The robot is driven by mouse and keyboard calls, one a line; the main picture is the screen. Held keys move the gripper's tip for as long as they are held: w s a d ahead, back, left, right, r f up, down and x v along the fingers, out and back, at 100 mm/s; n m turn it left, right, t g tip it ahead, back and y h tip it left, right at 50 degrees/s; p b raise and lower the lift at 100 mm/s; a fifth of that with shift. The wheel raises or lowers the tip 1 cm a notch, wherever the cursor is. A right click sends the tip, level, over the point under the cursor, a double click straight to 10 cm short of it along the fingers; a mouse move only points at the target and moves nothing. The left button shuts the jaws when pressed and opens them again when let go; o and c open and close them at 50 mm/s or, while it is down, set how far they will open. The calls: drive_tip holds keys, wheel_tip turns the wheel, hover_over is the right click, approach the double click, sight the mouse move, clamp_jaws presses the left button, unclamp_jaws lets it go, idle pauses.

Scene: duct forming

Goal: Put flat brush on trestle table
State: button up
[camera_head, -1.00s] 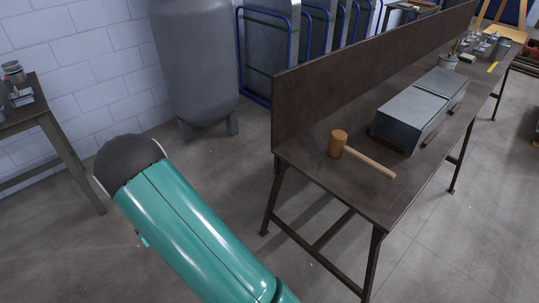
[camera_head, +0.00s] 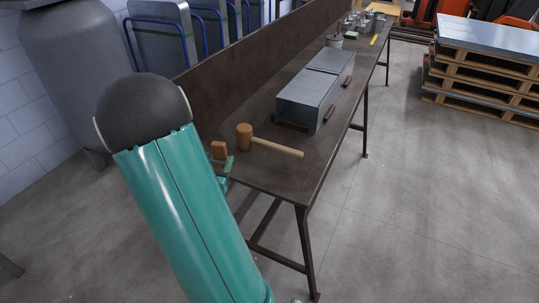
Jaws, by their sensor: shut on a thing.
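My gripper (camera_head: 225,172) shows only in part, beside the near left edge of the long dark workbench. It is shut on the flat brush (camera_head: 219,150), of which a small wood-brown part shows above the jaws; my teal arm hides much of the gripper. A light wooden top (camera_head: 384,8) at the far back, cut by the picture's upper edge, looks like the trestle table. It is far from my gripper, beyond the workbench.
The dark workbench (camera_head: 262,175) carries a wooden mallet (camera_head: 270,143), a grey metal box (camera_head: 311,92) and small cans at its far end. Stacked pallets (camera_head: 480,82) with metal sheets stand at right. The floor (camera_head: 420,200) between is clear.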

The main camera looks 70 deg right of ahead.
drive_tip(key=s+d+r+m+g, duration=0.1)
drive_tip(key=s+d+m+g, duration=0.3)
drive_tip(key=s, duration=0.6)
drive_tip(key=shift+n+g, duration=0.5)
drive_tip(key=s+d+f, duration=0.8)
drive_tip(key=shift+d+f, duration=0.15)
drive_tip(key=shift+f, duration=0.2)
drive_tip(key=shift+s+d+f, duration=0.3)
drive_tip(key=shift+f, duration=1.7)
drive_tip(key=shift+f, duration=0.2)
drive_tip(key=o, duration=1)
